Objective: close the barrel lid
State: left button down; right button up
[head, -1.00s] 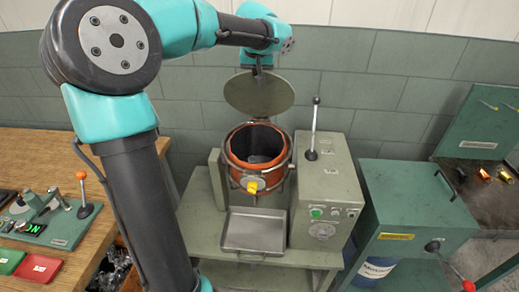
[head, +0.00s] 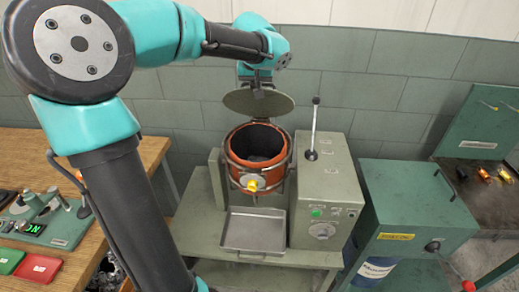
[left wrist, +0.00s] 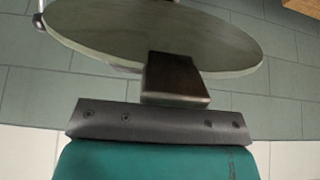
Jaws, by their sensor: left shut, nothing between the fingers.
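The barrel (head: 236,160) is orange-brown and open at the top, with a dark inside and a yellow knob at its front. Its round grey-green lid (head: 275,105) is raised and tilted above the rear of the opening, apart from the front rim. My right gripper is not in view.
A grey control box (head: 325,185) with an upright lever stands right of the barrel. A metal tray (head: 252,232) sits in front of it. A wooden bench (head: 150,150) is at left, and a green cabinet (head: 415,200) at right.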

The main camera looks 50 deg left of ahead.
pick_arm(q)
jog(key=shift+s+d+f, duration=0.55)
jog(key=shift+s+d, duration=0.05)
jog(key=shift+s, duration=0.1)
jog(key=s+d+f, duration=0.2)
jog(key=f, duration=0.1)
jog(key=shift+s+d+f, duration=0.15)
jog(key=shift+s+f, duration=0.1)
jog(key=shift+s, duration=0.05)
dwell(0.4)
jog(key=f, duration=0.1)
jog(key=s+d+f, duration=0.1)
jog(key=s+f, duration=0.1)
jog(key=f, duration=0.1)
jog(key=shift+d, duration=0.35)
